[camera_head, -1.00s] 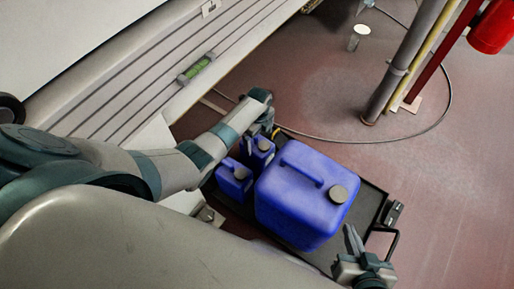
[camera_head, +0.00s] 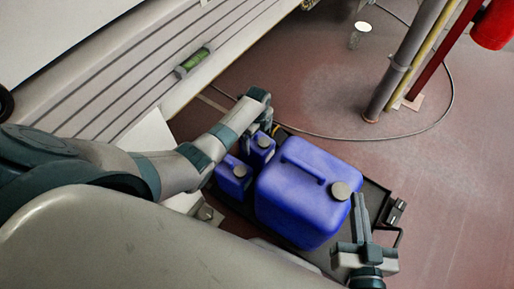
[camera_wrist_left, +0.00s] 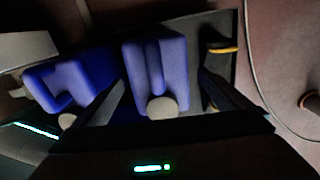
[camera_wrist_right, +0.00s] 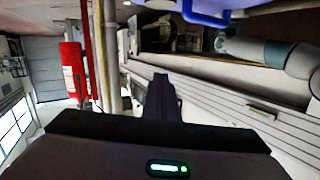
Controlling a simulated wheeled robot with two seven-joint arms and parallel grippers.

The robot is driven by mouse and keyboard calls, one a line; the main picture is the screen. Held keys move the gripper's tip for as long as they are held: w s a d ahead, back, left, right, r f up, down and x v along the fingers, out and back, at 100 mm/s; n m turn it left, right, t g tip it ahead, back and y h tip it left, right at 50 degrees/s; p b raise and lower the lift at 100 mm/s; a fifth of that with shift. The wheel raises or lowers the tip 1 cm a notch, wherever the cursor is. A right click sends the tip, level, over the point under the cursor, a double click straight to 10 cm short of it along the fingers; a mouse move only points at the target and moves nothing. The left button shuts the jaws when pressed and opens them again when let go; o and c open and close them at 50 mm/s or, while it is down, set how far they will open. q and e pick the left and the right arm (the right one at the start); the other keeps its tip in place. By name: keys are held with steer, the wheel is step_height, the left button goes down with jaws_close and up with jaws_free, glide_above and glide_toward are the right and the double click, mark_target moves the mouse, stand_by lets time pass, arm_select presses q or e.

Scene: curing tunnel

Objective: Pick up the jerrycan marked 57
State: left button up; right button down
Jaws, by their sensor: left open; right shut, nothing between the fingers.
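Three blue jerrycans stand on a dark tray: a large one (camera_head: 303,200) with a grey cap and two small ones. The nearer small one (camera_head: 234,177) and the farther small one (camera_head: 262,149) stand left of it. No marking 57 is readable on any of them. My left gripper (camera_head: 262,122) is over the farther small jerrycan. In the left wrist view, that jerrycan (camera_wrist_left: 158,72) lies between the open fingers (camera_wrist_left: 163,80); contact cannot be told. The other small jerrycan (camera_wrist_left: 75,82) is outside them. My right gripper (camera_head: 358,205) is shut and empty, right of the large jerrycan's cap.
The dark tray (camera_head: 375,200) has a handle at its right end. A ribbed bench (camera_head: 150,85) with a green-vialled level (camera_head: 194,62) runs along the upper left. A grey post (camera_head: 405,65), a red cylinder (camera_head: 494,25) and a cable loop are at upper right. Open floor lies right.

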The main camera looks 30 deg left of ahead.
arm_select(q)
steer(key=shift+f+b, duration=0.75)
steer(key=shift+s+f+b, duration=0.1)
steer(key=shift+f+b, duration=0.6)
steer(key=shift+b, duration=0.1)
arm_select(e)
steer(key=s+a+r+t+y, duration=0.1)
steer(key=s+r+t+y, duration=0.1)
steer(key=s+r+t, duration=0.2)
step_height(320, 180, up, 8)
steer(key=t, duration=0.3)
steer(key=shift+y, duration=0.4)
arm_select(q)
steer(key=shift+c, duration=0.7)
arm_select(e)
steer(key=shift+f, duration=0.1)
arm_select(q)
steer(key=c, duration=2)
